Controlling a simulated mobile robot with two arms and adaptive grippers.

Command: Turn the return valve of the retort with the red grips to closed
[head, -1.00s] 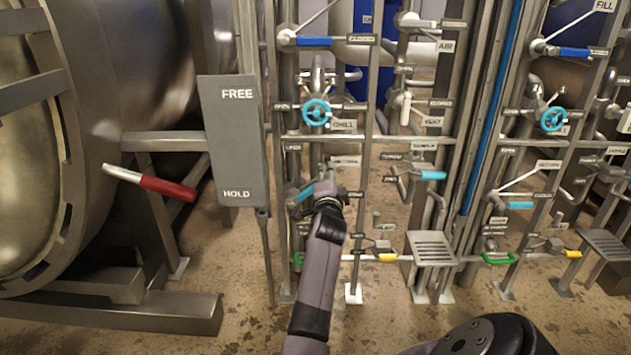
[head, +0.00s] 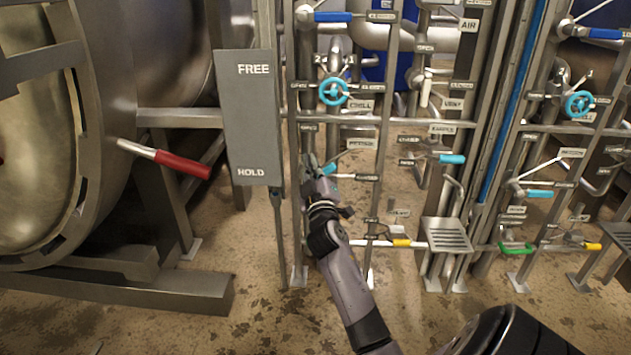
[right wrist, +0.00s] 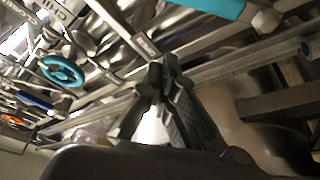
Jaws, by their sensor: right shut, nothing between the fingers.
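The return valve carries a RETURN label (head: 361,143) on the left pipe stand, below the teal CHILL handwheel (head: 332,91), beside the retort with the red grip (head: 182,165). Its teal lever grip (head: 329,169) is partly hidden by my right gripper (head: 312,165), which is at its left side. In the right wrist view my right gripper (right wrist: 165,68) has its fingertips together and empty. A teal grip (right wrist: 214,6) shows above and right of the fingertips, with a visible gap in that picture. Contact cannot be told from the head view. My left gripper is not in view.
A grey FREE/HOLD panel (head: 249,118) stands just left of the valve. An upright post runs close beside my gripper. A yellow-grip lever (head: 401,243) and a grated step (head: 446,235) are lower right. Another stand with a teal lever (head: 539,193) is farther right.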

